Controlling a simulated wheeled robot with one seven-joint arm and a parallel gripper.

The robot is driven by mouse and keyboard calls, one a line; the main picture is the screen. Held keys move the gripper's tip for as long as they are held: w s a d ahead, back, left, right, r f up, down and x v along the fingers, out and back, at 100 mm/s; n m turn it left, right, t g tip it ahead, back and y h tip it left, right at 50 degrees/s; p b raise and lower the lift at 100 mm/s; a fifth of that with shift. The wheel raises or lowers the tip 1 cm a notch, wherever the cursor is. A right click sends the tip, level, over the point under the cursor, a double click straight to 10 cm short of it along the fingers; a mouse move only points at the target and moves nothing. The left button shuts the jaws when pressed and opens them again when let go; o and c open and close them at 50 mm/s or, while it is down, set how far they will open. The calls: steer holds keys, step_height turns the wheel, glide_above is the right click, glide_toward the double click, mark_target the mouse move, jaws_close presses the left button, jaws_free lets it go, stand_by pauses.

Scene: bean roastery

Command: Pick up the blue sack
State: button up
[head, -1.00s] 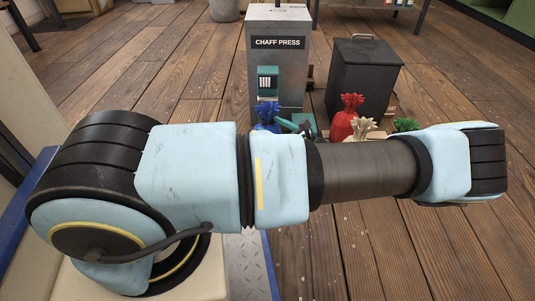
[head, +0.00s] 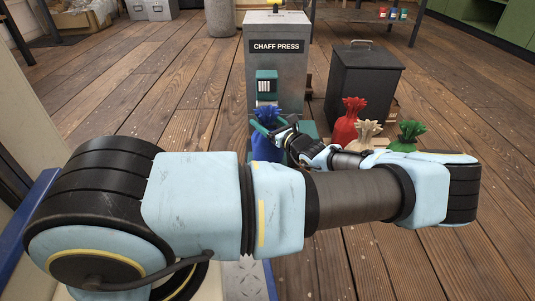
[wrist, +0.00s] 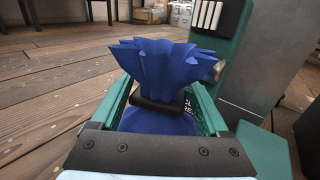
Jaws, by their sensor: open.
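The blue sack (head: 266,147) stands upright in front of the chaff press in the head view, its lower part hidden behind my arm. In the wrist view the blue sack (wrist: 160,63) fills the middle, with a flared top and a dark tie around its neck. My gripper (head: 270,128) is at the sack's neck. In the wrist view the teal fingers of my gripper (wrist: 160,100) lie on both sides of the neck and are open. I cannot tell whether either finger touches the sack.
The grey chaff press (head: 277,75) stands right behind the sack. A red sack (head: 346,123), a cream sack (head: 368,131) and a green sack (head: 408,135) stand to the right, near a dark lidded bin (head: 362,82). Open wooden floor lies to the left.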

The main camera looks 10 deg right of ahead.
steer(key=shift+x, duration=1.05)
jaws_close()
stand_by(0.5)
